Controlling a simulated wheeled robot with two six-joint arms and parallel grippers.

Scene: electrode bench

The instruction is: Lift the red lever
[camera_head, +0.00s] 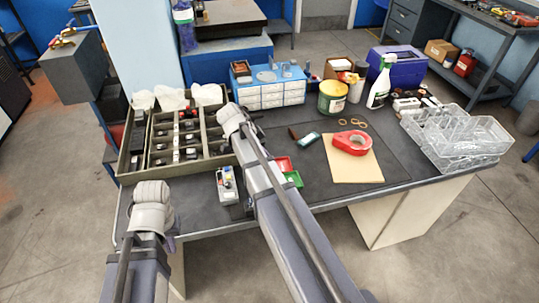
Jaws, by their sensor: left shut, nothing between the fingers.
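A grey box (75,70) stands at the upper left with red and yellow parts on its top. A red part (68,31) there looks like a lever, but it is too small to be sure. My left arm comes up at the lower left, in front of the bench's left end. Its gripper (172,242) is mostly hidden by the arm and is shut and empty, far below and to the right of the grey box. My right arm reaches up across the bench; its gripper does not show.
A compartment tray (124,175) with dark parts sits at the bench's left. A small grey device (227,186) is near the front edge. A blue-and-white drawer unit (268,96), red tape dispenser (352,142) and clear racks (455,135) stand farther right.

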